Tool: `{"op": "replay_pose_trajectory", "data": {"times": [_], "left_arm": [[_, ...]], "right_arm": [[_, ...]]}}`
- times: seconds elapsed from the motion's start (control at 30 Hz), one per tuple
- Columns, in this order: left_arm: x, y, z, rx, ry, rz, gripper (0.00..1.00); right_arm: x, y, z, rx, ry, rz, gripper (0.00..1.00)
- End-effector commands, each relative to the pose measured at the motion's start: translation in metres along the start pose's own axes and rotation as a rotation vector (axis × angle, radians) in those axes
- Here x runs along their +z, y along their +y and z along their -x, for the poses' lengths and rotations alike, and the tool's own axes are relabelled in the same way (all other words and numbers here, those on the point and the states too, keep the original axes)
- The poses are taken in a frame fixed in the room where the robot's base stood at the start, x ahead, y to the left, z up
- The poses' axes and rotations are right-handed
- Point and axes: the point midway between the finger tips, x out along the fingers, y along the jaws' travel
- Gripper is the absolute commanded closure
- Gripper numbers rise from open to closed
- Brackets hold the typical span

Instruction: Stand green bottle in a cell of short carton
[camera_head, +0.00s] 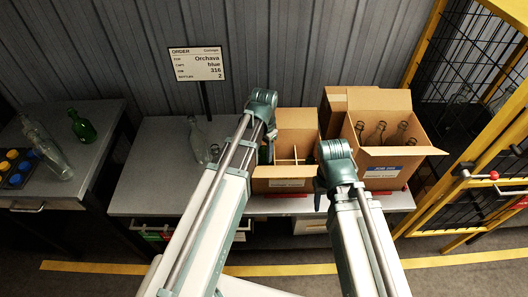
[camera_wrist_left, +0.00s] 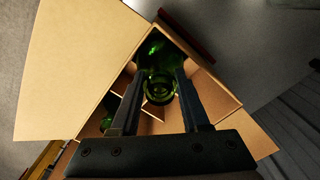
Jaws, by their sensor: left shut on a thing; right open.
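The short carton (camera_head: 283,184) stands open on the middle bench, with dividers making cells; its cardboard wall also shows in the left wrist view (camera_wrist_left: 213,78). My left gripper (camera_wrist_left: 158,98) is shut on the green bottle (camera_wrist_left: 156,56), around its neck end. The bottle points down into a corner cell of the carton. I cannot tell whether its base touches the carton floor. Green glass (camera_wrist_left: 111,104) also shows in another cell.
A taller carton (camera_head: 385,164) with several bottles stands to the right. Clear bottles (camera_head: 198,141) stand left of the short carton. Another green bottle (camera_head: 81,127) and a clear bottle (camera_head: 50,155) are on the left bench. A sign (camera_head: 197,64) rises behind. A yellow cage (camera_head: 415,55) bounds the right.

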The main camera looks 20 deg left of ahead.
Motion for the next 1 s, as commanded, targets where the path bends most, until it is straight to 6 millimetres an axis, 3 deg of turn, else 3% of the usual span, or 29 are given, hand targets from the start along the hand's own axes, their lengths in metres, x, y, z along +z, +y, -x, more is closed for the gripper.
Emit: {"op": "replay_pose_trajectory", "data": {"times": [0.4, 1.0], "left_arm": [[0.0, 0.0, -0.03, 0.0, 0.0, 0.0, 1.0], [0.0, 0.0, -0.033, 0.0, 0.0, 0.0, 1.0]], "right_arm": [[-0.002, -0.003, -0.03, 0.0, 0.0, 0.0, 0.5], [-0.002, -0.003, -0.032, 0.0, 0.0, 0.0, 0.5]]}}
